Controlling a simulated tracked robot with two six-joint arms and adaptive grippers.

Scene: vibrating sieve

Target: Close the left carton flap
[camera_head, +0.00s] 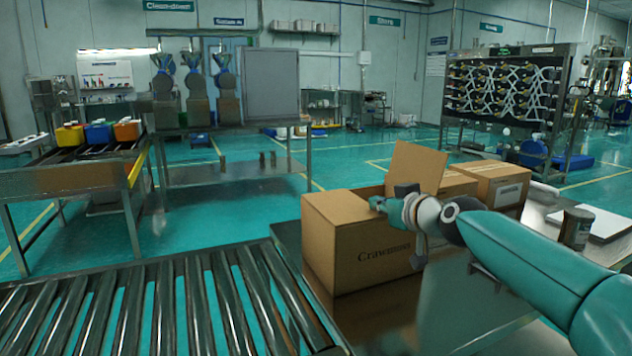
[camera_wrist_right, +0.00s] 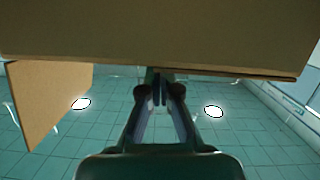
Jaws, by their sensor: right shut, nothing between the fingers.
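The open brown carton (camera_head: 352,251) with "Crawmount" printed on its front stands on the metal table right of the rollers. A panel that looks like its left flap (camera_head: 334,207) lies nearly flat over the left part of the top. Another flap (camera_head: 418,167) stands up at the right rear. A dark gap shows behind the left panel. My right gripper (camera_head: 378,203) is shut and empty at the carton's top, by the inner edge of that panel; contact is unclear. In the right wrist view the fingers (camera_wrist_right: 160,90) are together under a broad cardboard panel (camera_wrist_right: 150,40). My left gripper is out of view.
Another closed carton (camera_head: 497,184) stands behind to the right. A dark can (camera_head: 577,228) and a white sheet or board (camera_head: 598,222) are on the table at right. A roller conveyor (camera_head: 150,305) fills the front left. The table front is clear.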

